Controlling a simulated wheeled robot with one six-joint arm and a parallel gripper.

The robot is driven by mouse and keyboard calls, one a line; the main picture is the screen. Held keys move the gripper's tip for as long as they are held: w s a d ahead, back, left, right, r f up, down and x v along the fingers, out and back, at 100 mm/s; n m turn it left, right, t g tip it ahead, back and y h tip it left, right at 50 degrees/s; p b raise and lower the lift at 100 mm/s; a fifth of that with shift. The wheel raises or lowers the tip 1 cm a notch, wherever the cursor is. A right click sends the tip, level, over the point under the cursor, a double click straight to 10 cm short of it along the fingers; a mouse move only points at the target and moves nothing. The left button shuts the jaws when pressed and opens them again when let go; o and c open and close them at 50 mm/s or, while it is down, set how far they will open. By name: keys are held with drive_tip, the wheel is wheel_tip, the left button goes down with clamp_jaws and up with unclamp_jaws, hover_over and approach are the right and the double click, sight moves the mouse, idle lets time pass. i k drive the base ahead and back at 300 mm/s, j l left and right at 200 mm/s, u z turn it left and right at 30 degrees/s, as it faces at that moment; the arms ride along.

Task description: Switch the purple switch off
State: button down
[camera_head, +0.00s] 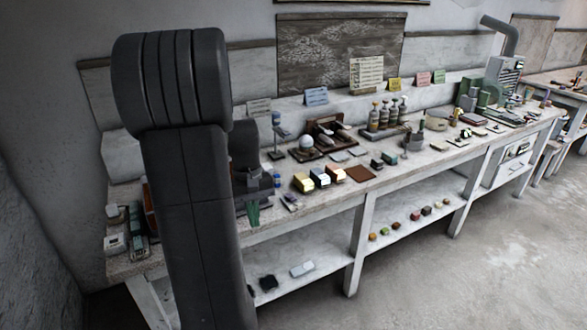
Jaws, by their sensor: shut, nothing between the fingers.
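I cannot make out a purple switch for certain among the small items on the long workbench (330,199). A small dark bluish item (291,202) lies at the bench's front edge, too small to identify. My dark grey arm stands upright in the left foreground and hides part of the bench's left end. I cannot make out my gripper; its fingers do not show.
Yellow and pale blocks (303,182) and a brown mat (360,174) lie near the front edge. Bottles (384,112) stand in a rack behind. A lower shelf (335,251) holds small coloured blocks. The floor (470,270) at right is clear.

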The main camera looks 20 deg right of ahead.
sight(289, 196)
drive_tip(key=i+l, duration=0.3)
drive_tip(key=i+l+u, duration=0.15)
drive_tip(key=l, duration=0.35)
drive_tip(key=i+l, duration=0.35)
drive_tip(key=l+u, duration=0.05)
